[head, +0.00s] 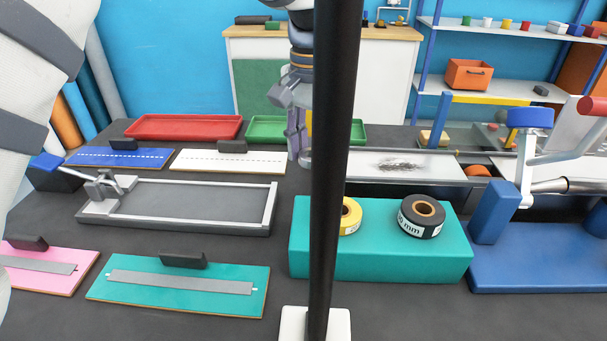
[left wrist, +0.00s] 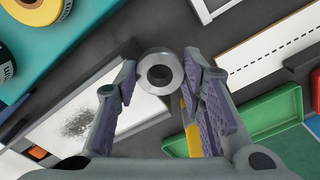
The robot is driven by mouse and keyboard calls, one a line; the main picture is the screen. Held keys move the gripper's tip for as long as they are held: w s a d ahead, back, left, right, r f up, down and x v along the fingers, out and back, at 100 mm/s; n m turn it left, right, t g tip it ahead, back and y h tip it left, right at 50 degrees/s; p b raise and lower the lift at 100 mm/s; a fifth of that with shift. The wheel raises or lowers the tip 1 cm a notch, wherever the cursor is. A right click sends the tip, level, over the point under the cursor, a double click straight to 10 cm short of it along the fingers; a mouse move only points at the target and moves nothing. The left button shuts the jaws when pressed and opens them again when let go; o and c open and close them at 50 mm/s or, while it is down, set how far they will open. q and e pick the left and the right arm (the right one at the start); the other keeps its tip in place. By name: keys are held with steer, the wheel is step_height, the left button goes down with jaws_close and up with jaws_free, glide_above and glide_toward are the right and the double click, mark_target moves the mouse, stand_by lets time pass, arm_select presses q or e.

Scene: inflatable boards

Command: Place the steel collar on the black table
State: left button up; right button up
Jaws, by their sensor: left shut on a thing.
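My left gripper (head: 297,140) hangs over the far middle of the table in the head view, partly hidden by a black upright pole. In the left wrist view its two purple-padded fingers are closed on the steel collar (left wrist: 160,72), a shiny ring with a dark hole, held at the fingertips. The collar cannot be made out in the head view. The black table (head: 225,247) spreads under everything and also shows as dark surface in the left wrist view (left wrist: 115,40). My right gripper is not seen.
A teal block (head: 380,262) carries yellow and black tape rolls. A grey-framed tray (head: 275,205), a teal board (head: 110,285), a white board (head: 190,162), a red tray (head: 185,127) and a smudged pale plate (head: 440,168) surround it. The black pole (head: 330,200) crosses the view. Bare table lies in front.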

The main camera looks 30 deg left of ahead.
arm_select(q)
glide_above(298, 187)
steer(key=f, duration=0.4)
steer(key=shift+s+d+f, duration=0.15)
steer(key=shift+d+f, duration=0.05)
steer(key=shift+d, duration=0.05)
steer(key=shift+a+f, duration=0.15)
steer(key=shift+f, duration=0.75)
steer(key=shift+a+f, duration=0.1)
steer(key=shift+f, duration=0.8)
steer(key=shift+f, duration=0.2)
steer(key=o, duration=1.2)
step_height(298, 187, up, 12)
steer(key=shift+r, duration=0.2)
